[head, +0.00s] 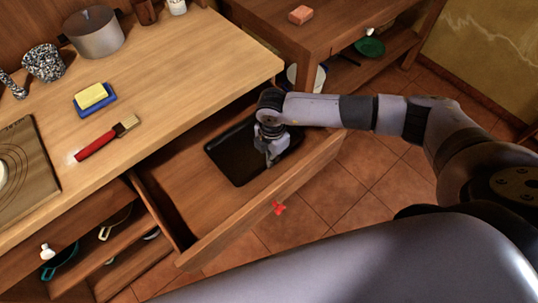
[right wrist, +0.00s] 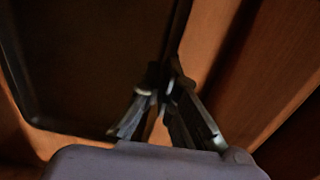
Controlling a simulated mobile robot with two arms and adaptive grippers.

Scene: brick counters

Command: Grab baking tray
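The black rectangular baking tray (head: 228,157) lies in the open wooden drawer (head: 185,185), towards its far right part. My right gripper (head: 270,160) reaches down into the drawer at the tray's right side and covers part of it. In the right wrist view, the dark tray (right wrist: 85,60) fills the left, and the fingers (right wrist: 167,88) close together on its rim, one on either side. The exact contact is dim and blurred. My left gripper is not in view.
The counter above holds a pot (head: 95,35), a sponge on a blue base (head: 95,98), a red-handled brush (head: 105,139) and a board (head: 30,170). A red knob (head: 279,208) is on the drawer front (head: 240,215). Another table (head: 335,25) stands behind; tiled floor lies right.

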